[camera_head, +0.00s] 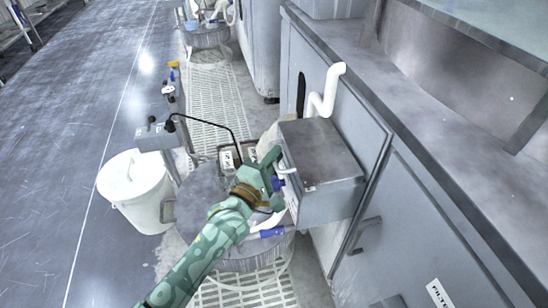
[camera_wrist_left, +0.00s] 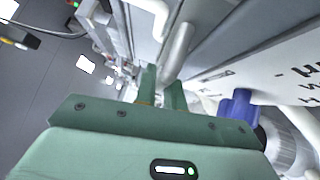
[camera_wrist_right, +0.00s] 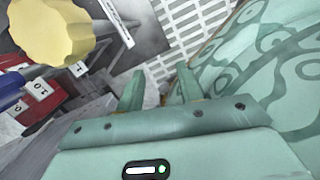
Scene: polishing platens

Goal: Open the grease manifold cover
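A grey box with a flat brushed-metal lid (camera_head: 320,148) stands out from the cabinet wall in the head view; I take the lid for the grease manifold cover. It lies flat on the box. A pale bar handle (camera_head: 288,170) is at its front edge. My left gripper (camera_head: 275,158) is at this handle. In the left wrist view the fingers (camera_wrist_left: 161,88) are close together, with the grey bar (camera_wrist_left: 180,48) running down between their tips. My right gripper (camera_wrist_right: 159,90) is open and empty in the right wrist view; the head view does not show it.
A blue knob (camera_wrist_left: 238,106) sits close beside the left fingers. A white bent pipe (camera_head: 325,92) rises behind the box. A white bucket (camera_head: 135,190) and a round platen (camera_head: 205,190) stand left. A yellow knob (camera_wrist_right: 50,30) is near my right gripper. The left floor is clear.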

